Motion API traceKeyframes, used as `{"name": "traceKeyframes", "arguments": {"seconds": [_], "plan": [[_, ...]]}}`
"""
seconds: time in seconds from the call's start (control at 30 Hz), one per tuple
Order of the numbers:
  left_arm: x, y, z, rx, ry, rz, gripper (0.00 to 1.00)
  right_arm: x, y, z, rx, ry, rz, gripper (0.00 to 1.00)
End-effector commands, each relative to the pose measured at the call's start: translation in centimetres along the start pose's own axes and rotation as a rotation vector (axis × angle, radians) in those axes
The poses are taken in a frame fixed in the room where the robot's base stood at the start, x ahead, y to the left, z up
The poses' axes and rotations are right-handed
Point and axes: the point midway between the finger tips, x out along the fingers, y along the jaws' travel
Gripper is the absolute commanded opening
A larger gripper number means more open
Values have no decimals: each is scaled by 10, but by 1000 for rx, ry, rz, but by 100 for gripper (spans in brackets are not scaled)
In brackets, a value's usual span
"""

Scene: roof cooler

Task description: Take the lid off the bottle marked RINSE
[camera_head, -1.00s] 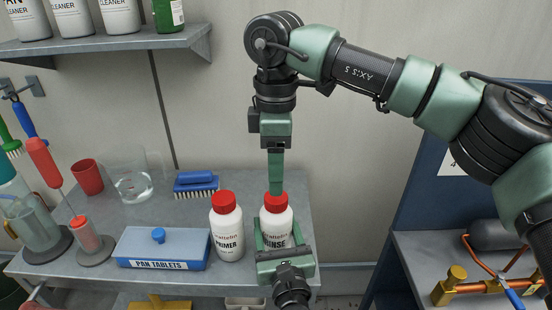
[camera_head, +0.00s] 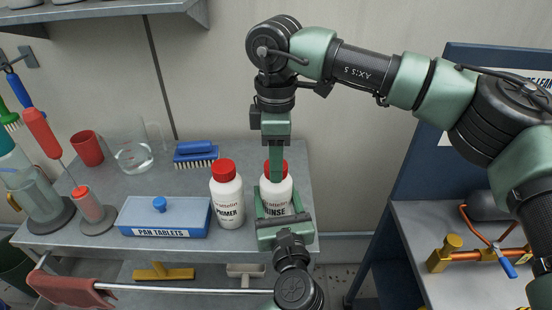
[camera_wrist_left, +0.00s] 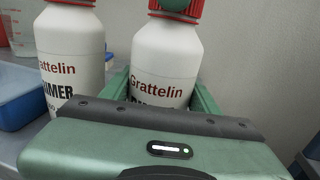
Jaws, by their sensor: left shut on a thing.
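The white bottle marked RINSE (camera_head: 277,197), with a red lid (camera_head: 286,167), stands upright near the right end of the grey bench. My left gripper (camera_head: 276,202) comes from the front and is shut on the bottle's body, one finger on each side; the bottle also shows between its fingers in the left wrist view (camera_wrist_left: 165,62). My right gripper (camera_head: 276,176) points straight down at the lid, with a finger overlapping it in the head view. It is seen edge-on, so I cannot tell whether it grips the lid. Its green tip shows over the lid in the left wrist view (camera_wrist_left: 174,5).
A similar bottle marked PRIMER (camera_head: 227,198) stands close on the left. A blue PAN TABLETS box (camera_head: 150,216), a brush (camera_head: 195,155), a beaker (camera_head: 134,156) and a red cup (camera_head: 87,148) are farther left. A shelf (camera_head: 100,12) hangs above.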

Motion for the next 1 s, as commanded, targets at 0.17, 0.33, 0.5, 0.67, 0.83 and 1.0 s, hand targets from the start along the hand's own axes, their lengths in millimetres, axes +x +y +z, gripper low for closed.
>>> {"name": "traceKeyframes", "arguments": {"seconds": [0.17,0.33,0.5,0.67,0.83,1.0], "plan": [[0,0,0,0,0,0,0,0,0,0,-72,0,1,0],[0,0,0,0,0,0,0,-1,0,0,-380,1,1,0],[0,0,0,0,0,0,0,-1,1,0,-749,-1,1,0],[0,0,0,0,0,0,0,-1,1,0,-1095,0,1,0],[0,0,0,0,0,0,0,-1,1,0,-1463,0,1,0],[0,0,0,0,0,0,0,-2,1,0,-1830,-3,1,0]]}}
